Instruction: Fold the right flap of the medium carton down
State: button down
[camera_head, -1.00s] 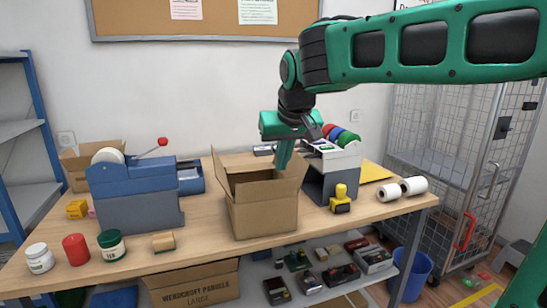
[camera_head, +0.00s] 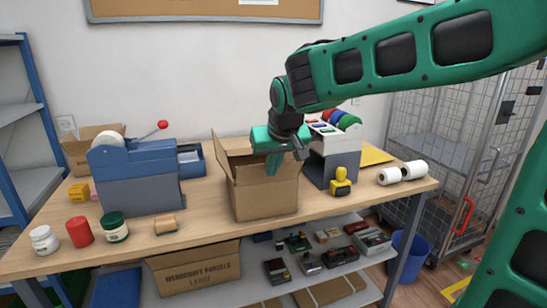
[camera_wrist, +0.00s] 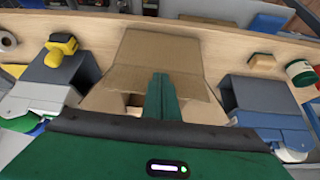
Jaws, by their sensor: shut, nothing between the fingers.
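The medium carton (camera_head: 264,198) stands open on the counter in the middle of the head view.
A blue tape dispenser (camera_head: 138,185) stands left of the carton. A grey device (camera_head: 335,165) and a yellow-handled stamp (camera_head: 340,182) stand close on its right. White rolls (camera_head: 390,175) lie farther right, jars (camera_head: 113,228) at front left. Bare counter (camera_head: 205,210) shows left of the carton.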

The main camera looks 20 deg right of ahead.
jog(key=w, duration=0.4)
jog(key=shift+d+r, duration=0.1)
jog(key=shift+r, duration=0.2)
jog(key=w+f, duration=0.4)
jog(key=w, duration=0.1)
jog(key=shift+d+f, duration=0.1)
dwell(0.4)
notch_tip(320, 180, up, 9)
dwell(0.6)
